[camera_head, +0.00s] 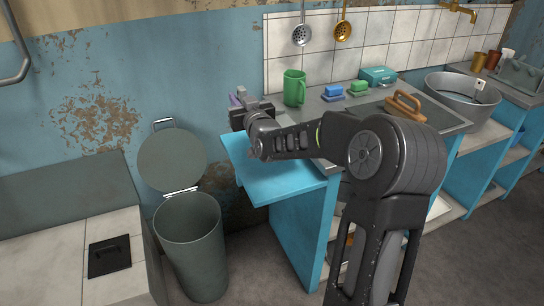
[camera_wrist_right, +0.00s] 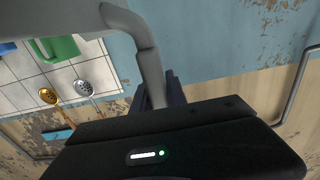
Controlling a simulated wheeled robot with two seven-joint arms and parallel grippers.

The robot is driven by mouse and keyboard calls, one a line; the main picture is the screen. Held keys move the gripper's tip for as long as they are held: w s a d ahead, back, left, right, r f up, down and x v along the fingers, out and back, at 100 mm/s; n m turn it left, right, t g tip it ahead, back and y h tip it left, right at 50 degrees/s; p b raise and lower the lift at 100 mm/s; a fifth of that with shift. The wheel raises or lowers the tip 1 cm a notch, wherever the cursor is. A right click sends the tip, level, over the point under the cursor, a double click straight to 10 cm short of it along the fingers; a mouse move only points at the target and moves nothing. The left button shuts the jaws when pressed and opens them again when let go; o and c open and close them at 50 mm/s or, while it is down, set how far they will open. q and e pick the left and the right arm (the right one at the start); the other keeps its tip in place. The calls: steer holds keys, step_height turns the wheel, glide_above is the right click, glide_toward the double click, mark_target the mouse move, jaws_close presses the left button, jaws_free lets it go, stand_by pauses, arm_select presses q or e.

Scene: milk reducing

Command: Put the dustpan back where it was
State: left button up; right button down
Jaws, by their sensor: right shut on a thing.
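My right gripper (camera_head: 241,101) is up in front of the blue wall, left of the green mug and above the light blue panel. It is shut on a grey, bent, handle-like piece (camera_wrist_right: 150,58), which I take to be the dustpan. In the right wrist view this piece runs from the upper left down to the dark fingers (camera_wrist_right: 172,90). In the head view the dustpan is mostly hidden behind the gripper and arm, so its full shape cannot be told. My left gripper is not in view.
A grey bin (camera_head: 190,245) with its lid raised stands below left. A light blue panel (camera_head: 280,178) juts from the counter. The green mug (camera_head: 294,88), sponges (camera_head: 333,92), brown-handled tool (camera_head: 404,105) and metal basin (camera_head: 462,98) are on the counter. Ladles (camera_head: 302,34) hang behind.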

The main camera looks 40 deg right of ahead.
steer(key=shift+s+a+r, duration=0.1)
steer(key=shift+s+r, duration=0.05)
steer(key=shift+s, duration=0.05)
step_height(320, 180, down, 6)
steer(key=shift+f, duration=0.2)
stand_by(0.3)
steer(key=shift+f, duration=1.85)
steer(key=shift+f+b, duration=0.2)
steer(key=shift+b, duration=0.2)
steer(key=c, duration=1.3)
jaws_free()
steer(key=shift+r, duration=0.1)
